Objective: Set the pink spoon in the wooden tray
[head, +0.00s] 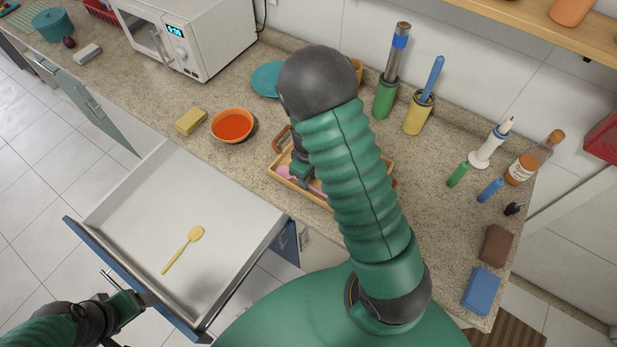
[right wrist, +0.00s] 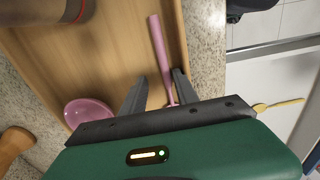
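The wooden tray (head: 313,193) sits on the counter, partly hidden behind my right arm. My right gripper (head: 301,172) is low over it. In the right wrist view, the pink spoon's handle (right wrist: 158,48) lies along the tray floor (right wrist: 105,45), near the side rim. My right gripper's fingers (right wrist: 160,77) are apart on either side of the handle, with a gap visible. A round pink piece (right wrist: 88,112) lies left of the fingers; I cannot tell whether it belongs to the spoon. My left gripper (head: 122,301) is at the open drawer's handle (head: 112,281); its grip is unclear.
The open drawer (head: 150,215) holds a yellow spoon (head: 183,248). An orange bowl (head: 232,125) and yellow sponge (head: 191,121) stand left of the tray. Green (head: 385,97) and yellow (head: 418,113) holders stand behind it. The counter to the tray's right has some free room.

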